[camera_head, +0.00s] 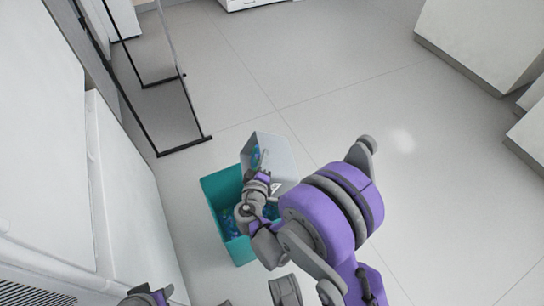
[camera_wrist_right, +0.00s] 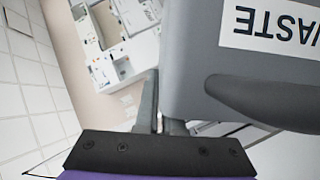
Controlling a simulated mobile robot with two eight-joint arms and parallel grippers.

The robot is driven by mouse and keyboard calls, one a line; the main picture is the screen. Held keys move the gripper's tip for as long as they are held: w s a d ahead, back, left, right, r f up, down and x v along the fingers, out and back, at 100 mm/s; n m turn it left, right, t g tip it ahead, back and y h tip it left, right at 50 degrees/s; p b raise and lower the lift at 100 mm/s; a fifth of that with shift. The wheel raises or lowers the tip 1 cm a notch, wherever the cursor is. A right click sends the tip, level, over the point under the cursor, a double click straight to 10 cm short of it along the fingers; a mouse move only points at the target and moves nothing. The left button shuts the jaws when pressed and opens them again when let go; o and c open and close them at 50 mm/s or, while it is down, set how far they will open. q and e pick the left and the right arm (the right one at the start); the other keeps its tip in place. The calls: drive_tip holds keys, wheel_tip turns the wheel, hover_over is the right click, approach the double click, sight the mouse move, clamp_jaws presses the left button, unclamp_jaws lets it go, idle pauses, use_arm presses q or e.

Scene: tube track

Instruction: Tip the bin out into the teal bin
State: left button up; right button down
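The teal bin (camera_head: 224,186) stands on the floor, open at the top, with blue items visible inside it. A grey bin (camera_head: 280,158) is tipped well over at the teal bin's upper right edge, with some blue items near its left side. My right gripper (camera_head: 260,184) is at the grey bin, above the teal bin, and hides part of both. In the right wrist view the grey bin (camera_wrist_right: 190,70) carries an upside-down WASTE label, and my right gripper's fingers (camera_wrist_right: 160,110) are closed at its edge. My left gripper does not show.
A white cabinet front (camera_head: 130,190) runs along the left. A black-framed clear panel (camera_head: 180,100) stands at the upper left, near the teal bin. White cabinets (camera_head: 485,40) stand at the upper right. The tiled floor (camera_head: 440,180) to the right is clear.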

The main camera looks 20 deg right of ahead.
use_arm(q)
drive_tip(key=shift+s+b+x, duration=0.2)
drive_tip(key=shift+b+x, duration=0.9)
drive_tip(key=shift+b, duration=0.05)
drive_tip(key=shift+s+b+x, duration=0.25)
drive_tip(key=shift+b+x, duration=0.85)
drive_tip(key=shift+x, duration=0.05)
use_arm(e)
drive_tip(key=w+a+f+n+t+h, duration=0.1)
drive_tip(key=w+a+n+t+h, duration=0.1)
drive_tip(key=a+n, duration=0.8)
drive_tip(key=shift+w+a+n+t, duration=0.3)
drive_tip(key=shift+w+a+t, duration=0.35)
drive_tip(key=shift+a, duration=0.7)
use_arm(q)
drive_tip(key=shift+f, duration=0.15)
use_arm(e)
drive_tip(key=shift+s+f, duration=0.1)
drive_tip(key=shift+s, duration=0.05)
idle(0.7)
